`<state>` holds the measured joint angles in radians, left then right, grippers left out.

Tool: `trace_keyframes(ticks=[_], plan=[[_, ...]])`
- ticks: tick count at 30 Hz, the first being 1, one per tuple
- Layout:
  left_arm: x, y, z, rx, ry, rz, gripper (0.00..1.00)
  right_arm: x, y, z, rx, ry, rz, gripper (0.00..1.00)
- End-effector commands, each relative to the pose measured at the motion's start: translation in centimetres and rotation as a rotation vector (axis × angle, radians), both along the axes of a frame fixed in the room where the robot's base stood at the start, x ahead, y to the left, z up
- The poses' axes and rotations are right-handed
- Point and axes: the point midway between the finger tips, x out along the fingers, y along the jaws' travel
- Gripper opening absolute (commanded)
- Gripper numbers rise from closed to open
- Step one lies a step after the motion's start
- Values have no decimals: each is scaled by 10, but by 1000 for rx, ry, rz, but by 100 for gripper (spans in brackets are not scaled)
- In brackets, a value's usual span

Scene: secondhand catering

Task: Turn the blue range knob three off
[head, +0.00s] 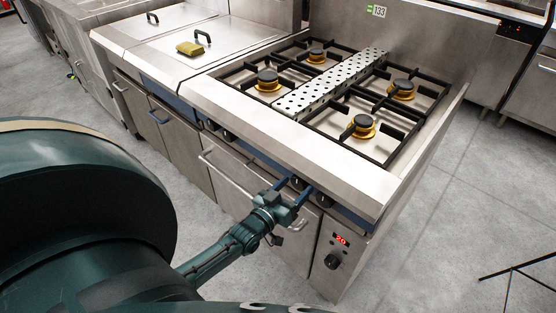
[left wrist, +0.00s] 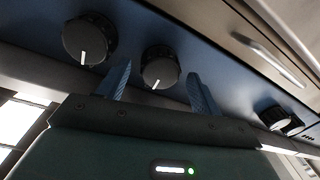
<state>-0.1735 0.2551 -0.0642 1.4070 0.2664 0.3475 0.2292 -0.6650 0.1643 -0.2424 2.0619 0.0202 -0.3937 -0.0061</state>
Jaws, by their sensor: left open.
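The blue range knob panel (left wrist: 225,85) runs along the range front. In the left wrist view it carries dark round knobs: one at the left (left wrist: 88,38), one in the middle (left wrist: 160,67) and one at the right (left wrist: 278,117). Each has a white mark. My left gripper (head: 300,185) is at the panel in the head view. In the left wrist view its two blue fingers are apart, one either side of the middle knob. I cannot tell whether they touch it, or which knob is number three. My right gripper is not in view.
The range top (head: 272,123) has several burners under black grates. An oven door handle (head: 225,176) and a red display (head: 341,239) are on the front.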

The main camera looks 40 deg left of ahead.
Motion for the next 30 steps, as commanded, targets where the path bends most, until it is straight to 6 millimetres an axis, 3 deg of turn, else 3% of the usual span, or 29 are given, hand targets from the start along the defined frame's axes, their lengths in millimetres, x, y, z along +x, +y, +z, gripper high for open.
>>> trace_keyframes(ticks=[9,15,21,30], plan=[[-72,1,-1,0,4,-1,65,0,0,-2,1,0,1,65],[-104,2,-1,0,2,0,65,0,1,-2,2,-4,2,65],[-116,2,1,0,0,0,65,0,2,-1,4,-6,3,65],[-117,2,0,0,0,0,65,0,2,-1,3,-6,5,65]])
